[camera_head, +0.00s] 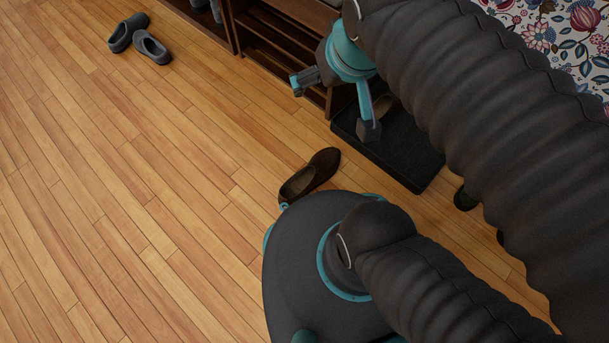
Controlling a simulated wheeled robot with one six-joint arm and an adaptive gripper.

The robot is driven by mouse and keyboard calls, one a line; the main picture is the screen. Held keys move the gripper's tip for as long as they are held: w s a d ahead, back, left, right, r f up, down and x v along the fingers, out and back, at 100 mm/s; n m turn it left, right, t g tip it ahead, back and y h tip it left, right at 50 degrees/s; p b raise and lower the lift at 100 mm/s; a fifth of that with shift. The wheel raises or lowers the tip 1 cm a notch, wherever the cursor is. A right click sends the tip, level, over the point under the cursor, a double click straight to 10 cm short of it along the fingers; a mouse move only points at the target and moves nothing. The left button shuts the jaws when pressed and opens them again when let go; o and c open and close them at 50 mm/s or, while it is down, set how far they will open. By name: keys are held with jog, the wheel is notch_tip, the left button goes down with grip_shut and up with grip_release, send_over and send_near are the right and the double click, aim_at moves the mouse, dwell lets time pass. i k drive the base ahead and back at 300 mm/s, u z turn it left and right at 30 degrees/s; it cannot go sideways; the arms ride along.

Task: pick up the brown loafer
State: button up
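A dark brown loafer (318,168) lies on the wooden floor in the head view, right of centre, its opening toward the lower left. Its near end is close to my dark base, which may hide a little of it. My gripper (336,108) is above and beyond it in the picture, with its two fingers spread apart and nothing visible between them. Part of another brownish shoe (384,104) shows on a black tray (418,160), mostly hidden behind my gripper and arm.
A dark wooden shelf (272,40) stands at the top, behind my gripper. A pair of grey clogs (150,47) lies at the upper left. A dark shoe (464,199) is partly hidden under my arm. Floral wallpaper or fabric (575,40) is at the upper right. The left floor is clear.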

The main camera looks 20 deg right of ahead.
aim_at(324, 165)
jog(key=u, duration=0.05)
jog(key=k, duration=0.5)
jog(key=u, duration=3.45)
jog(key=k, duration=0.65)
jog(key=z, duration=1.45)
